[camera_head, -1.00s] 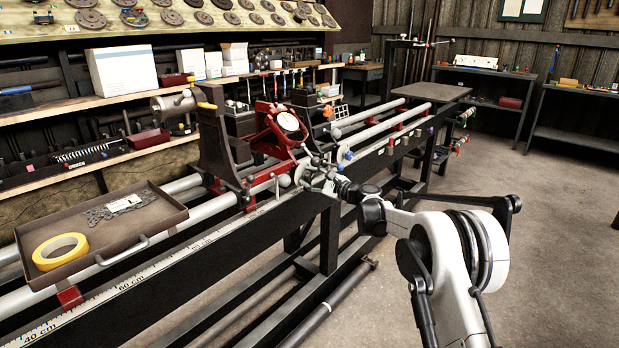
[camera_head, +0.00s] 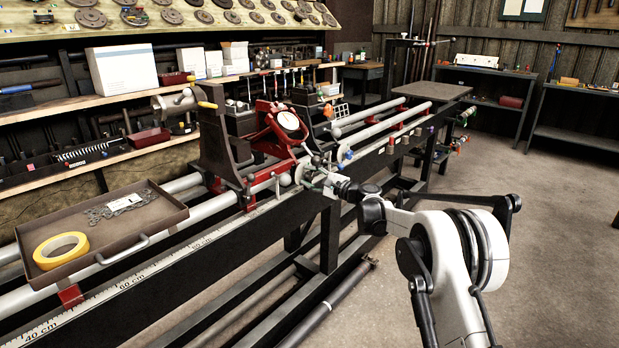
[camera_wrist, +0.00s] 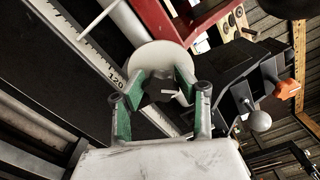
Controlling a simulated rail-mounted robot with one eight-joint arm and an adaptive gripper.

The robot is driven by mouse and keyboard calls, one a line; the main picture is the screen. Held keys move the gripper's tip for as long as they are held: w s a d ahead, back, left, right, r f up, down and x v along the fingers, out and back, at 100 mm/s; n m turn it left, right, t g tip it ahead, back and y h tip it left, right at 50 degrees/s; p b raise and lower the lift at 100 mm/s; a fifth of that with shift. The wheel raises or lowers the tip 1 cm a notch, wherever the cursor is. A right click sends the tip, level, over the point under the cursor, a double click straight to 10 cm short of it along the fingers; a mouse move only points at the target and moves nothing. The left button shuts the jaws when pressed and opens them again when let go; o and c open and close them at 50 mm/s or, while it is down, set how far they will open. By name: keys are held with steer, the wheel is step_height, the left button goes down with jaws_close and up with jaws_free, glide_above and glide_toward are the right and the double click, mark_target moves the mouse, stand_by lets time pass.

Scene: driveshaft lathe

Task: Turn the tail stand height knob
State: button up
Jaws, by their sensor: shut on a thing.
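In the wrist view, the green-padded fingers of my gripper (camera_wrist: 156,93) are closed around a dark knob (camera_wrist: 161,86). A pale round disc (camera_wrist: 155,55) sits right behind the knob. The pads hide the knob's sides.
A ruler strip (camera_wrist: 95,52) runs along the lathe bed in the wrist view. A grey ball-ended lever (camera_wrist: 260,121) and an orange knob (camera_wrist: 288,89) are to the right. A tray (camera_head: 160,214) with yellow tape (camera_head: 60,250) sits on the rails at left.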

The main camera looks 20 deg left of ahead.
steer(key=o, duration=1.2)
steer(key=shift+d, duration=0.1)
steer(key=v, duration=1.2)
steer(key=s+d+r+n+h+p, duration=0.55)
steer(key=s+d+r+h, duration=0.25)
steer(key=s+d+r, duration=1.2)
steer(key=s+d+n+h+p, duration=0.1)
steer(key=s+d+h+p, duration=0.1)
steer(key=s+d, duration=0.6)
steer(key=s+d+f+n+t+h+p, duration=0.1)
steer(key=s+d+h, duration=0.3)
steer(key=s+d, duration=0.4)
steer(key=s+d+f+n+h+p, duration=0.1)
steer(key=s+d+h+p, duration=0.2)
steer(key=s+d, duration=0.5)
steer(key=shift+s+d+f, duration=0.1)
steer(key=shift+s+d, duration=0.05)
steer(key=shift+s, duration=0.95)
steer(key=shift+s+d+f, duration=0.1)
steer(key=shift+s+d, duration=0.05)
steer(key=shift+s, duration=1)
steer(key=shift+s+d+f, duration=0.1)
steer(key=shift+s, duration=1)
